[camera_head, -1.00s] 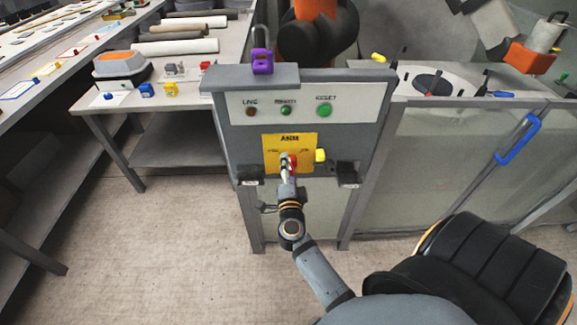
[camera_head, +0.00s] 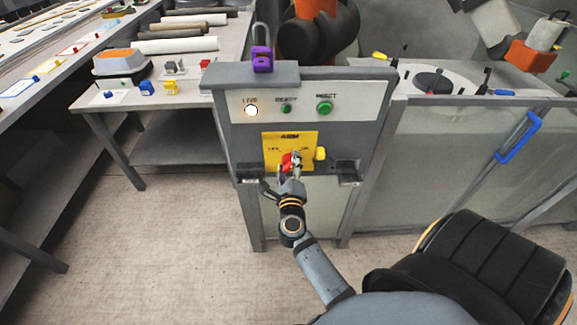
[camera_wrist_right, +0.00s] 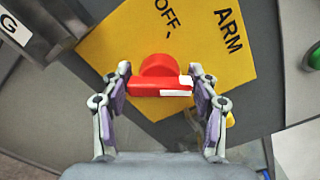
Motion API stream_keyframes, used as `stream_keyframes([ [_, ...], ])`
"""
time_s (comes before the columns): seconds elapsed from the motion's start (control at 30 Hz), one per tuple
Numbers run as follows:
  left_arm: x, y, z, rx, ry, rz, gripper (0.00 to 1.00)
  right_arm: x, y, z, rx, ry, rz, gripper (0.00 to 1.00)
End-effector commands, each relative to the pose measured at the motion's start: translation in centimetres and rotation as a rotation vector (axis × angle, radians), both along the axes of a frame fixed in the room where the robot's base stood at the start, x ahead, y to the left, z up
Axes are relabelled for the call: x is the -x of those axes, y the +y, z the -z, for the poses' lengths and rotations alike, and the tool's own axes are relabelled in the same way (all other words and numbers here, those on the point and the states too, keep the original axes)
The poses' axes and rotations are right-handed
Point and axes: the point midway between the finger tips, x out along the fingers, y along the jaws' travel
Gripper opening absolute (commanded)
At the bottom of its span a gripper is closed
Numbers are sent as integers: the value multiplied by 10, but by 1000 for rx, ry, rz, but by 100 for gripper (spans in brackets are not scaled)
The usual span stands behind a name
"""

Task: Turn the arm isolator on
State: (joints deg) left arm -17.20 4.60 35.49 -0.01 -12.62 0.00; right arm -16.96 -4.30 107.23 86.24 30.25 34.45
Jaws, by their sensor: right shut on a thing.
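The arm isolator's red knob (camera_head: 288,160) sits on a yellow plate (camera_head: 306,138) marked ARM on the grey control panel. My right gripper (camera_head: 292,166) is at the knob and partly covers it. In the right wrist view the gripper (camera_wrist_right: 160,80) has its purple-padded fingers on either side of the red handle (camera_wrist_right: 155,88), shut on it. A white mark (camera_wrist_right: 175,93) shows at the handle's right end. OFF is readable on the yellow plate (camera_wrist_right: 190,40). The LIVE lamp (camera_head: 251,110) glows white. My left gripper is out of view.
The panel also has green buttons (camera_head: 325,107), a yellow tab (camera_head: 320,153) beside the plate and a purple padlock (camera_head: 261,60) on top. A workbench (camera_head: 100,103) stands left, and a glazed enclosure with a blue handle (camera_head: 519,138) stands right.

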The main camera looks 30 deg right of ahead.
Motion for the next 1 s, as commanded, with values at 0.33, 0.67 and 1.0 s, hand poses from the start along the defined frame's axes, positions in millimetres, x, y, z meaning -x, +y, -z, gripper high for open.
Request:
stream_keyframes([
  [0.33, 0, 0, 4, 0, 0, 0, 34, 0, -1, 0, -133, -82, 0, 29],
  [0.67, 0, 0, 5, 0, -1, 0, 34, 0, -1, 0, -167, -101, 0, 29],
  [1.0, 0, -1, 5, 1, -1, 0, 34, 0, 0, 0, -167, -101, 0, 67],
])
